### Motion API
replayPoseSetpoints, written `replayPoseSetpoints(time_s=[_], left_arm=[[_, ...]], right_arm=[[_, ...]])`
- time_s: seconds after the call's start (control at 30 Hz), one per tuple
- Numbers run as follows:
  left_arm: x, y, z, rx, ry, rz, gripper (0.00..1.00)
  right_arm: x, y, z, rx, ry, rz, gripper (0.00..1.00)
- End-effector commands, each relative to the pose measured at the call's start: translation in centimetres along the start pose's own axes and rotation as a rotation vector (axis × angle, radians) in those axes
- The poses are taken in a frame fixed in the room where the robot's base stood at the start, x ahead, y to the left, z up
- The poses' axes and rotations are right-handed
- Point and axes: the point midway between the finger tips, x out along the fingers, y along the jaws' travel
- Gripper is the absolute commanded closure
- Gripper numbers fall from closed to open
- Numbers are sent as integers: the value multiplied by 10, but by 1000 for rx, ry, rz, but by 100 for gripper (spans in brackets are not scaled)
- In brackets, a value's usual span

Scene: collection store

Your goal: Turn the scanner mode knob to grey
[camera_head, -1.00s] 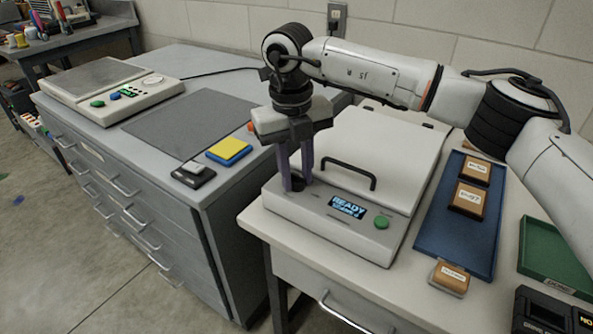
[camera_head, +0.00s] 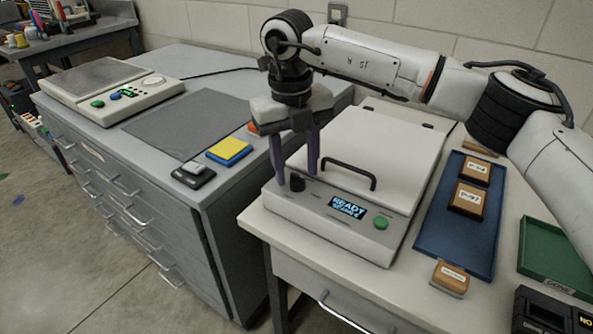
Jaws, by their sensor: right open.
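The scanner (camera_head: 285,208) is a pale box with a closed lid (camera_head: 385,150) and a black handle, on the right-hand table. Its black mode knob (camera_head: 297,184) stands at the left end of the front panel. A display (camera_head: 347,207) reads "READY" with a smaller line I cannot read clearly. A green button (camera_head: 381,223) is to its right. My right gripper (camera_head: 297,178) points down at the knob, its purple fingers spread apart with a gap on either side of it. The knob's pointer is too small to read. My left gripper is not in view.
A blue tray (camera_head: 430,235) with wooden stamp-like blocks (camera_head: 470,197) lies right of the scanner. A green tray (camera_head: 555,255) and a dark device (camera_head: 550,312) are further right. The grey cabinet at left holds a scale (camera_head: 150,100) and yellow-blue pad (camera_head: 229,150).

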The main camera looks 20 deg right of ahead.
Motion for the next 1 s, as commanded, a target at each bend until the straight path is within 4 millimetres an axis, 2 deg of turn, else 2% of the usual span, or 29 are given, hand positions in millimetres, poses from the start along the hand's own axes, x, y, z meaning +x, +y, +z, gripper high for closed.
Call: replayPoseSetpoints(time_s=[0.03,0.2,0.4,0.6,1.0], left_arm=[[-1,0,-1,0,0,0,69],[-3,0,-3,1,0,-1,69],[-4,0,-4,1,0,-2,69],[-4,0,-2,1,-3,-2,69],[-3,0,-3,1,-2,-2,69]], right_arm=[[-13,0,1,0,-5,1,57],[-47,0,1,0,-4,2,57],[-76,0,0,0,-3,1,57],[-85,0,0,0,-1,2,57],[-84,0,0,-1,-1,1,57]])
